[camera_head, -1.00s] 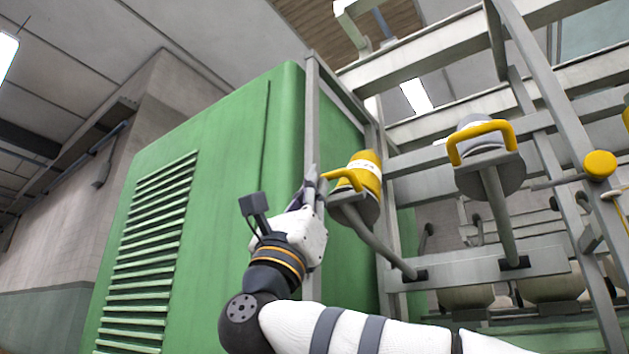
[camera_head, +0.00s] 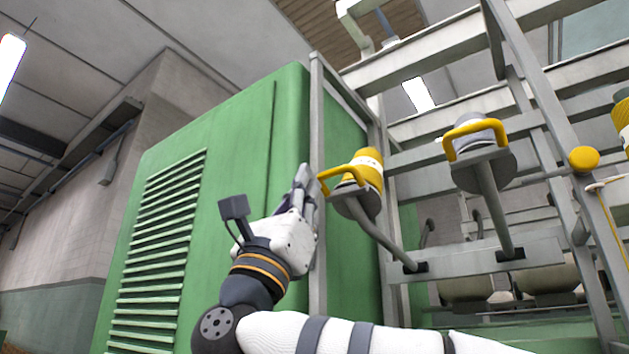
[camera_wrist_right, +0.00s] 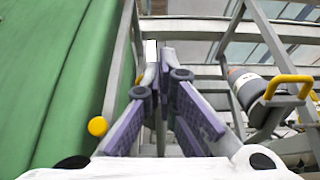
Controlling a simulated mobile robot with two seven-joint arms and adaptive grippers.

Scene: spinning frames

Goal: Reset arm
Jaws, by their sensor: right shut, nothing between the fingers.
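My right gripper (camera_head: 302,180) is raised in front of the green cabinet, just left of a spool with a yellow handle in the head view. In the right wrist view its two fingers (camera_wrist_right: 158,62) come together at the tips, with nothing between them. My white right arm comes in from the bottom right of the head view. My left gripper is in neither view.
A large green cabinet (camera_head: 228,200) with vents stands behind the arm. A grey metal frame (camera_head: 500,262) fills the right side. A yellow-and-white spool (camera_head: 369,172) and a grey spool (camera_head: 478,135), both with yellow handles, sit on it.

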